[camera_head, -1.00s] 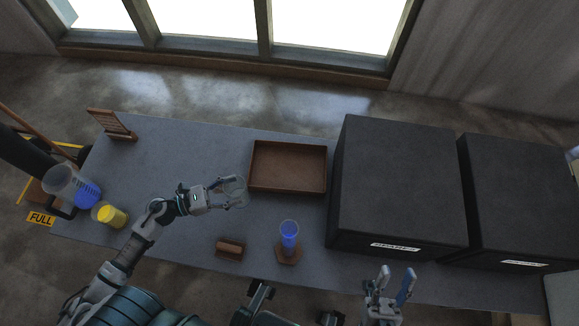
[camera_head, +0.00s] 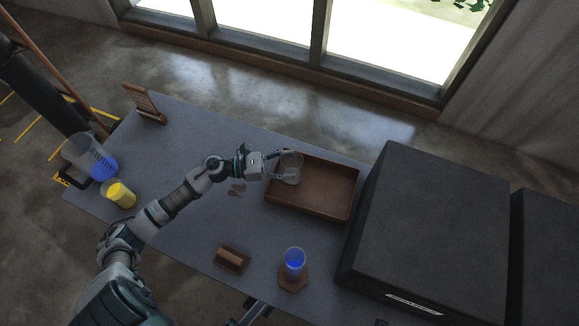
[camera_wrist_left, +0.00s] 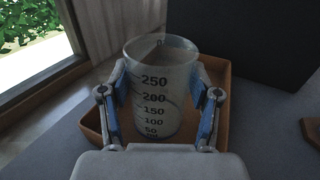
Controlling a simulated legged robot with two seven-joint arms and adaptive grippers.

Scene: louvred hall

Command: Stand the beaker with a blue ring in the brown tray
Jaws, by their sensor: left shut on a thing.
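A clear beaker (camera_head: 291,160) with dark graduation marks is in my left gripper (camera_head: 283,167). It is upright or nearly so, over the left end of the brown tray (camera_head: 325,210). The left wrist view shows the beaker (camera_wrist_left: 160,75) between both blue-padded fingers, with the tray (camera_wrist_left: 222,80) behind and below it.
A glass of blue liquid (camera_head: 295,262) stands on a wooden coaster (camera_head: 291,285). A wooden block (camera_head: 232,259) lies nearby. A large blue-filled jug (camera_head: 88,156) and a yellow-filled beaker (camera_head: 121,194) stand at left. A large black box (camera_head: 430,220) stands right of the tray.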

